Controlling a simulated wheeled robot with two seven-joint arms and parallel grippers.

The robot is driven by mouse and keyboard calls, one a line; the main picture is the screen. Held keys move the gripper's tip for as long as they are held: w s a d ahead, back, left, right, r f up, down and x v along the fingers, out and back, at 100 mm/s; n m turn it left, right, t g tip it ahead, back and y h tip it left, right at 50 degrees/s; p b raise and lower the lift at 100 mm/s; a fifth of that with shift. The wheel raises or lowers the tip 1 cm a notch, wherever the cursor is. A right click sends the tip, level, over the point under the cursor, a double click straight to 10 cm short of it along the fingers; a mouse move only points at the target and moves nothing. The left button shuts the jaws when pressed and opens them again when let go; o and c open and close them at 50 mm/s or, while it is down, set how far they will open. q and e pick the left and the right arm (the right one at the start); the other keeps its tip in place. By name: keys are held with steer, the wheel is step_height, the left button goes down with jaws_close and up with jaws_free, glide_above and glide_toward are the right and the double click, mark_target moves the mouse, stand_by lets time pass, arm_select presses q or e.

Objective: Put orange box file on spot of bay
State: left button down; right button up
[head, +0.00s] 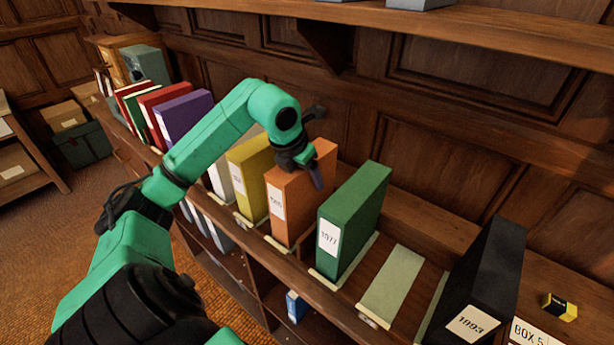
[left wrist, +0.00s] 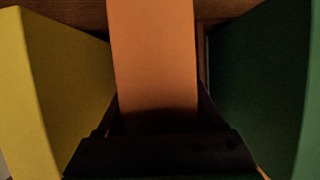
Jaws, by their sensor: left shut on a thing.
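The orange box file (head: 284,210), with a white label on its spine, stands upright between the yellow file and the green file. My left gripper (head: 308,172) is over its top and shut on it. In the left wrist view the orange box file (left wrist: 153,60) sits between the dark fingers (left wrist: 160,125). I cannot tell whether its base is touching the shelf. An empty pale green spot (head: 394,284) lies on the shelf bay between the green file and the black file. My right gripper is not in view.
The yellow file (head: 248,173) and green 1977 file (head: 356,220) stand close on either side of the orange one. A black 1893 file (head: 487,275) stands at the right, near a small yellow-and-black block (head: 560,307). An upper shelf (head: 420,22) overhangs the back.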

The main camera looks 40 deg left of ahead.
arm_select(q)
jaws_free()
steer(key=shift+d, duration=0.1)
steer(key=shift+s, duration=0.1)
steer(key=shift+r, duration=0.1)
steer(key=v, duration=1.2)
